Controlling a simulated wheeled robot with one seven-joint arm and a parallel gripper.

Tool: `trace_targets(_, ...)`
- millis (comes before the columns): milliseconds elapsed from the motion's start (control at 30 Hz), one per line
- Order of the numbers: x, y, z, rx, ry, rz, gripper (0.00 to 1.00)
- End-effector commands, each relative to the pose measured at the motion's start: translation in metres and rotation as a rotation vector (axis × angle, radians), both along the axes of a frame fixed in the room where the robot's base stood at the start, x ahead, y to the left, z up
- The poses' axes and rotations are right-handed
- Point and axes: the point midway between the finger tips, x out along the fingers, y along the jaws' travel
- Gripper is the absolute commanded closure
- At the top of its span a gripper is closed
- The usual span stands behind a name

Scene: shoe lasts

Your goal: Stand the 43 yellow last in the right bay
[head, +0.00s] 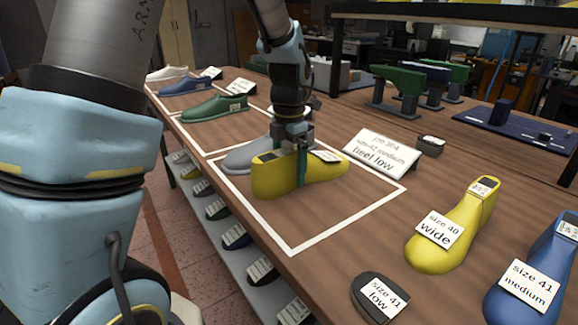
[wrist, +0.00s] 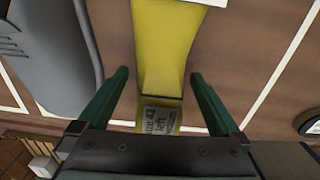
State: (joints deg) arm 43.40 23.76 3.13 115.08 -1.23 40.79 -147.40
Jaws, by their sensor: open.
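The yellow last (head: 325,173) stands beside a grey last (head: 242,156) inside the nearest white-outlined bay (head: 318,238), the rightmost outlined one in the head view. In the wrist view the yellow last (wrist: 165,60) carries a label on its end that seems to read 43 left. My gripper (head: 301,165) is down over this last. Its green fingers are open, one on each side of the last, with gaps showing in the wrist view (wrist: 158,76). The grey last (wrist: 55,50) lies outside the left finger there.
A yellow size 40 wide last (head: 440,252), a blue size 41 medium last (head: 550,262) and a dark size 41 low heel piece (head: 372,296) stand at the right. A job card (head: 383,152) stands behind the bay. A green last (head: 212,108) is further left.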

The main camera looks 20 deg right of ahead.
Motion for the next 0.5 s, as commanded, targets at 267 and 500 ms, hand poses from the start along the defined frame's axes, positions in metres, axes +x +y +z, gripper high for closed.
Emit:
trace_targets(267, 0.001, -0.001, 0.032, -0.005, -0.006, 0.0, 0.0)
trace_targets(500, 0.0, -0.001, 0.08, -0.005, -0.005, 0.0, 0.0)
